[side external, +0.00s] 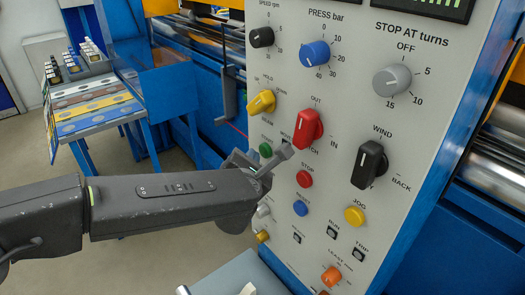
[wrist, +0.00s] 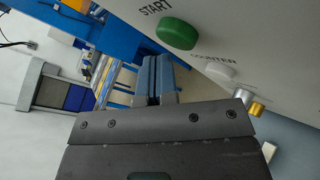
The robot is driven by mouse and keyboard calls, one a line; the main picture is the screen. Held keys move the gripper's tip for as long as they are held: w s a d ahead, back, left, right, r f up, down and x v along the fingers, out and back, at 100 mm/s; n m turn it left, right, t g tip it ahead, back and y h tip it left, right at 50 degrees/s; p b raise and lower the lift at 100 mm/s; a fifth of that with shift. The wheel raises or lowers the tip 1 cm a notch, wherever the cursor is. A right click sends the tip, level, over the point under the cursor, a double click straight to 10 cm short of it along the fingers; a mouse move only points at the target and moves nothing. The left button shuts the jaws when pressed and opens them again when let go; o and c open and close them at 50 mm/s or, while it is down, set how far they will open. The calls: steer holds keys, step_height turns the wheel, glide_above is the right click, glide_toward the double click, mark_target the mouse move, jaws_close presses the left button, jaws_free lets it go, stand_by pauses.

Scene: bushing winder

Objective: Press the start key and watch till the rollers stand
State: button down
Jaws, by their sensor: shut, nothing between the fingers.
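The green start key (side external: 265,149) is on the grey control panel (side external: 345,110), left of the red stop key (side external: 304,179). In the wrist view the start key (wrist: 177,33) shows large under the word START. My gripper (side external: 284,153) is shut and empty, close to the panel beside the start key. In the wrist view its fingertips (wrist: 153,60) are left of and below the key, apart from it in the picture; contact cannot be told. Shiny rollers (side external: 495,160) show behind the panel at right; whether they turn cannot be told.
Yellow (side external: 262,102), red (side external: 310,130) and black (side external: 371,165) selector knobs stick out around my gripper. A blue key (side external: 301,208) and a yellow jog key (side external: 355,216) sit lower. A blue table (side external: 140,130) stands behind at left. The floor between is clear.

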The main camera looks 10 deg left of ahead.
steer(key=shift+s+a+r, duration=0.2)
steer(key=shift+s+a, duration=1.35)
steer(key=shift+s, duration=0.2)
steer(key=s+a+r+n+g+y, duration=0.2)
steer(key=s+a+r+n, duration=0.1)
steer(key=a+n, duration=0.5)
steer(key=s+a+r+n+g+y, duration=0.1)
steer(key=s+a+r+n+g, duration=0.2)
steer(key=a+n, duration=0.5)
steer(key=s+a+r+n+g+y, duration=0.25)
steer(key=s+a+n, duration=0.2)
steer(key=a, duration=0.65)
steer(key=s+a+n+g+h, duration=0.1)
steer(key=s+a+n+h, duration=0.1)
steer(key=s+n, duration=0.8)
steer(key=s+a+n+g+h, duration=0.2)
steer(key=s+a+n+h, duration=0.1)
steer(key=s+n, duration=0.8)
steer(key=shift+a+f+n+h, duration=0.4)
steer(key=shift+a+n, duration=0.2)
steer(key=shift+n, duration=0.25)
